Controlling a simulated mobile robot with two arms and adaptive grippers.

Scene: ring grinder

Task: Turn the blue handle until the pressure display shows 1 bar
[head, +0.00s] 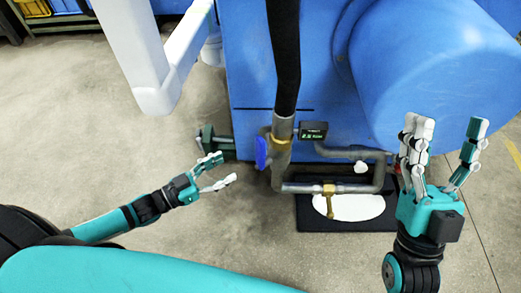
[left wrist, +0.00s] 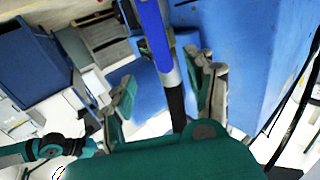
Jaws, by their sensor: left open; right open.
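The blue handle (head: 261,152) is on the left side of the valve on the grey vertical pipe (head: 282,135) in the head view. In the left wrist view, a long blue bar that looks like the handle (left wrist: 154,32) lies beyond the fingers, near the middle. The pressure display (head: 314,131) is a small dark box with green digits, too small to read surely. My left gripper (head: 222,172) is open and empty, left of and slightly below the handle, apart from it. It also shows open in the left wrist view (left wrist: 168,85). My right gripper (head: 448,148) is open and empty, fingers up, at the right.
A large blue machine (head: 255,70) stands behind the pipe. A black hose (head: 284,50) runs down into the pipe. Lower pipes with a brass valve (head: 330,200) sit over a black mat (head: 365,222) with a white patch. Bare floor (head: 60,130) lies to the left.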

